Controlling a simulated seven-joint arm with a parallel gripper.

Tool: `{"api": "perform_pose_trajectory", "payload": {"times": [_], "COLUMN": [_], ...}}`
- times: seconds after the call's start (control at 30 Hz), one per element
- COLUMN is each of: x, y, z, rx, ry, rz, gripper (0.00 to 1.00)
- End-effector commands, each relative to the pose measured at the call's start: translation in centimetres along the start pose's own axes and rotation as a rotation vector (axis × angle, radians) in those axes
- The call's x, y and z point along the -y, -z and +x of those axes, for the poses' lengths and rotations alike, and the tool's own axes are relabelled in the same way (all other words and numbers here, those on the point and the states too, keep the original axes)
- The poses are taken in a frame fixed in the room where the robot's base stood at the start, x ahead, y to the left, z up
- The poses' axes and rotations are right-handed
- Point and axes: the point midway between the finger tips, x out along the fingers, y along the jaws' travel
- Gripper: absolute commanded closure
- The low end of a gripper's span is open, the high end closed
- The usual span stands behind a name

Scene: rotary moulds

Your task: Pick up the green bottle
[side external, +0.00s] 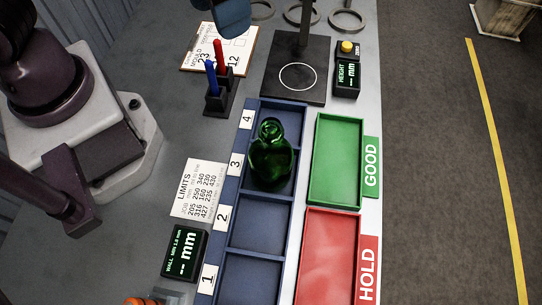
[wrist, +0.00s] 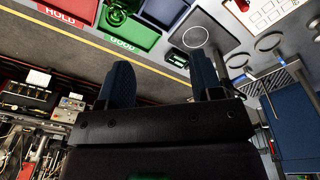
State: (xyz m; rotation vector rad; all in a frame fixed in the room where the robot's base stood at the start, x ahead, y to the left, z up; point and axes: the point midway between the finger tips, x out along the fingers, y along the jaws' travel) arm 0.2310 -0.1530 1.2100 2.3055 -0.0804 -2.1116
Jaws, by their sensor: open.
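The green bottle (side external: 270,163) is dark glass. It appears to stand upright in the blue tray (side external: 233,205), in the compartment beside label 3, with its neck overlapping the view of the compartment beside label 4. In the wrist view the green bottle (wrist: 119,14) shows at the top, seen partly from above. My gripper (wrist: 161,82) has its two dark blue fingers spread wide with nothing between them. It is well apart from the bottle. In the side view only a blue part of it (side external: 232,14) shows at the top edge.
Right of the tray lie an empty green GOOD tray (side external: 312,165) and a red HOLD tray (side external: 328,270). A pen holder (side external: 216,98) with a red and a blue pen and a black height gauge (side external: 297,80) stand at the back. The tray's compartments beside labels 1 and 2 are empty.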

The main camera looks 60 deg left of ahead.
Motion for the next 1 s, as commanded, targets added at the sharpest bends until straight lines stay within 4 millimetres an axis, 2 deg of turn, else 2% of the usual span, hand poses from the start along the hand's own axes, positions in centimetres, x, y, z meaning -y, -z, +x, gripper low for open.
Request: {"api": "perform_pose_trajectory", "payload": {"times": [0.03,0.1,0.2,0.3,0.4,0.5,0.63,1.0], "x": [-2.1,-4.4,-6.8,-8.1,-8.5,-8.5,-8.5,-8.1], "y": [-0.2,-0.4,-0.5,-0.1,0.5,0.5,0.5,-0.1], "z": [1.3,2.5,3.8,4.2,3.8,3.7,4.1,10.2], "rx": [0.039,0.067,0.085,0.08,0.064,0.058,0.056,0.057], "ry": [0.02,0.045,0.077,0.091,0.082,0.085,0.091,0.093], "rz": [-0.07,-0.209,-0.429,-0.662,-0.862,-0.991,-1.066,-1.074], "gripper": [0.4,0.4,0.4,0.4,0.4,0.4,0.4,0.4]}}
